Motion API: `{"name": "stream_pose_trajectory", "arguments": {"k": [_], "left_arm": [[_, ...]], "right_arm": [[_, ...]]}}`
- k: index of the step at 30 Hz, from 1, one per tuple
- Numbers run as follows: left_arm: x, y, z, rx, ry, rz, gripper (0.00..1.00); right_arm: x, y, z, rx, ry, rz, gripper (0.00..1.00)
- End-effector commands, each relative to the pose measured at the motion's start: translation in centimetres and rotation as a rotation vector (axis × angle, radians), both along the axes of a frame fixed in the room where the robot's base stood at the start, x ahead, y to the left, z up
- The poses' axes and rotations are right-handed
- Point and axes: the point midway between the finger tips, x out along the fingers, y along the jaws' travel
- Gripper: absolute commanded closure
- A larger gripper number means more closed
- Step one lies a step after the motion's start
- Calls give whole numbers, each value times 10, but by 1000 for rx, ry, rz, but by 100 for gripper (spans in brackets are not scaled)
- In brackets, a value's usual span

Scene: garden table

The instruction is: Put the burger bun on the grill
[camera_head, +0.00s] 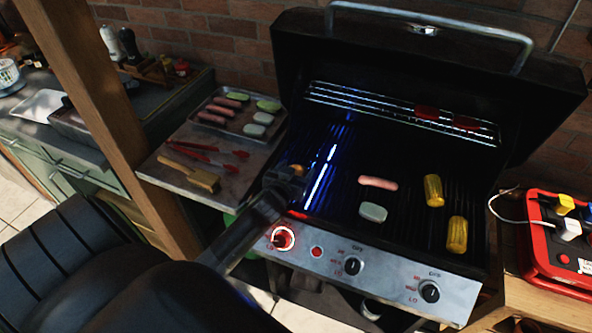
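The grill (410,225) stands open, its lid up at the back. My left gripper (292,178) is over the left part of the grate, low and dark. A small orange-brown thing (297,168) shows at its tip, mostly hidden; I cannot tell whether it is the burger bun or whether the fingers are shut on it. No other bun is clear to see. A pale flat round piece (373,212) and a sausage (378,183) lie mid-grate. My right gripper is not in view.
Corn cobs (433,190) lie on the right of the grate. A tray (222,125) with sausages and pale pieces, red tongs (208,152) and a brush (190,172) are on the left side shelf. A red case (560,245) stands at right. The front-centre grate has free room.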

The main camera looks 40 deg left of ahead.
Motion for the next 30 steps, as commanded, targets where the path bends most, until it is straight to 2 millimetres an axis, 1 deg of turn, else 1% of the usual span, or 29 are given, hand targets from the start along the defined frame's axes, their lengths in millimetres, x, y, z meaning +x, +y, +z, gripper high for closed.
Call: {"name": "stream_pose_trajectory", "arguments": {"k": [8, 11, 14, 17, 30], "left_arm": [[0, 0, 1, 0, 0, 0, 27], [0, 0, 4, 0, 0, 0, 27], [-7, -2, 4, -1, 0, 0, 27], [-19, -5, 7, 0, 1, 1, 27], [-88, -22, 29, -2, 0, 2, 27]], "right_arm": [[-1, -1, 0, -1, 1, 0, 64], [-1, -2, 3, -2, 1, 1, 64], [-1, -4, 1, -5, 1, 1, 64], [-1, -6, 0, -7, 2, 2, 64], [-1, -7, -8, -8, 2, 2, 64]]}}
